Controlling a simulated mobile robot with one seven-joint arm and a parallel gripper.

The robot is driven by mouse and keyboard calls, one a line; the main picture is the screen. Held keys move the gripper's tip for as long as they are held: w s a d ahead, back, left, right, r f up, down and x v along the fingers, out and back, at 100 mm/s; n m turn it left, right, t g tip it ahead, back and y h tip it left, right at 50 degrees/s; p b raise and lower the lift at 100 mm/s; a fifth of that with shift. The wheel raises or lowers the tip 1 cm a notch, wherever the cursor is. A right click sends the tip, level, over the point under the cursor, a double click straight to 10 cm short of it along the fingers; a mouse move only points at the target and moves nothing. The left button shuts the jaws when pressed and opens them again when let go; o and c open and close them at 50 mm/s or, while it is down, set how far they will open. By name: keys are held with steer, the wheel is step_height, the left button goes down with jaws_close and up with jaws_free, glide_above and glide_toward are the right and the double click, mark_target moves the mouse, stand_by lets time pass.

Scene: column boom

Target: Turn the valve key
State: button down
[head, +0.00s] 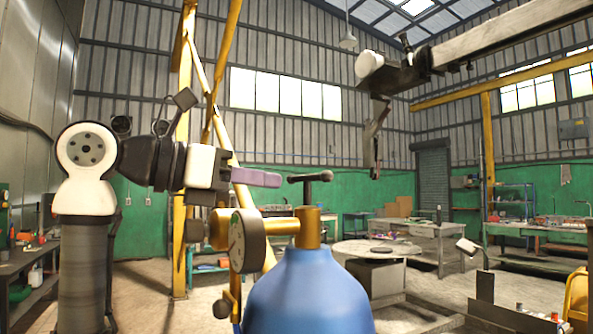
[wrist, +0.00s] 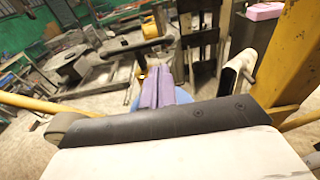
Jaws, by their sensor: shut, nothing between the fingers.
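The valve key (head: 313,179) is a dark T-shaped handle on top of the brass valve (head: 312,228). The valve sits on a blue gas cylinder (head: 310,295), upright in the lower middle of the head view. My gripper (head: 280,180) comes in from the left, level with the key's crossbar. Its purple fingers are together with nothing between them. In the head view a small gap shows between the fingertips and the left end of the crossbar; their depth apart is unclear. In the wrist view the fingers (wrist: 161,72) point ahead and partly hide the blue cylinder (wrist: 184,97).
A round gauge (head: 246,241) sticks out left of the valve, below my gripper. Yellow posts (head: 181,150) stand behind my arm. A round grey table (head: 376,251) and workbenches (head: 436,236) stand farther back. A boom (head: 500,35) hangs overhead at the right.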

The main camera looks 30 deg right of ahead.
mark_target(317, 179)
steer(key=d, duration=0.2)
steer(key=d+p, duration=0.1)
steer(key=d, duration=0.2)
steer(key=shift+s+d+r, duration=0.15)
steer(key=shift+d+r, duration=0.15)
steer(key=shift+d, duration=0.05)
